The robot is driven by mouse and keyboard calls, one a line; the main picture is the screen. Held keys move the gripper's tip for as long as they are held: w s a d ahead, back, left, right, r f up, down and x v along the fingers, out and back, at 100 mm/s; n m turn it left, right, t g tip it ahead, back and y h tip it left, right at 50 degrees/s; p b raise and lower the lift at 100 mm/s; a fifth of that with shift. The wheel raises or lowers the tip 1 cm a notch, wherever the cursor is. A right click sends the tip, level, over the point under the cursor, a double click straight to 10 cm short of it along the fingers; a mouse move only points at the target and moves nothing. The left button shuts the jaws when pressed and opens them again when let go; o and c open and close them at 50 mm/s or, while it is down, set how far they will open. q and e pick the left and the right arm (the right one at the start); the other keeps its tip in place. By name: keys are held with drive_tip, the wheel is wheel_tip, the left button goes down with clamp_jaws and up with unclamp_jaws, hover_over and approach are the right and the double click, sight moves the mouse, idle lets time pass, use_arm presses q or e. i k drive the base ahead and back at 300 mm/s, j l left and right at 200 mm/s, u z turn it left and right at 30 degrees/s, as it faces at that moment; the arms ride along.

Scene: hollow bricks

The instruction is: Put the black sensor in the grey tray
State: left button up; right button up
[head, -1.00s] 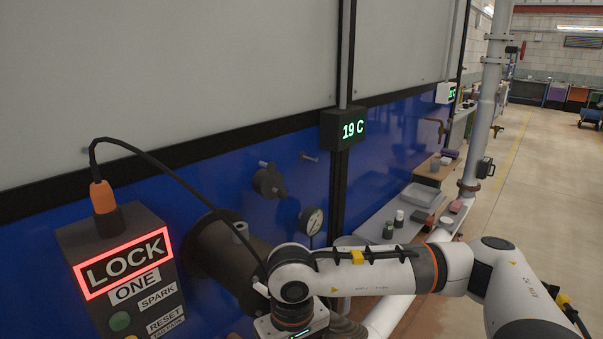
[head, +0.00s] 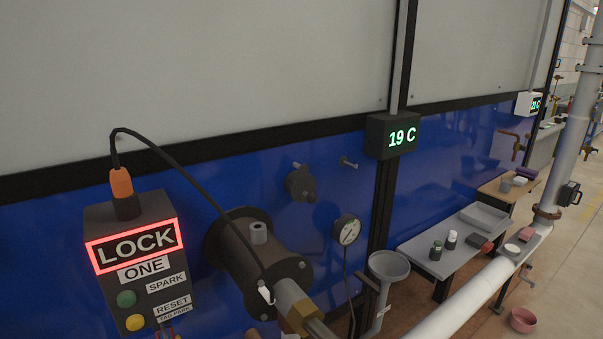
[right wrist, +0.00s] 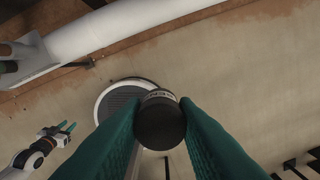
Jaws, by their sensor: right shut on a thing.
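The black sensor (right wrist: 160,122) is a short dark cylinder with a pale marked band near its far end. In the right wrist view my right gripper (right wrist: 161,108) is shut on it, a green finger on each side, held above the floor. A shallow grey tray (head: 484,217) lies on the grey bench by the blue wall at the right of the head view. My left gripper (right wrist: 66,128) shows small at the lower left of the right wrist view, its green fingertips apart and empty. Neither gripper shows in the head view.
A funnel (head: 388,268) and gauge (head: 347,230) stand left of the bench.

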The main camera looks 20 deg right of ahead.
sight(484, 217)
drive_tip(key=i+l, duration=0.1)
drive_tip(key=l, duration=0.5)
drive_tip(key=i+l, duration=0.1)
drive_tip(key=l, duration=0.55)
drive_tip(key=i+l, duration=0.1)
drive_tip(key=l, duration=0.5)
drive_tip(key=i+l, duration=0.1)
drive_tip(key=l, duration=0.5)
drive_tip(key=i+l, duration=0.1)
drive_tip(key=l, duration=0.55)
drive_tip(key=i+l, duration=0.35)
drive_tip(key=l, duration=0.15)
drive_tip(key=i+l, duration=0.75)
drive_tip(key=l, duration=0.25)
drive_tip(key=i+l, duration=0.35)
drive_tip(key=l, duration=0.15)
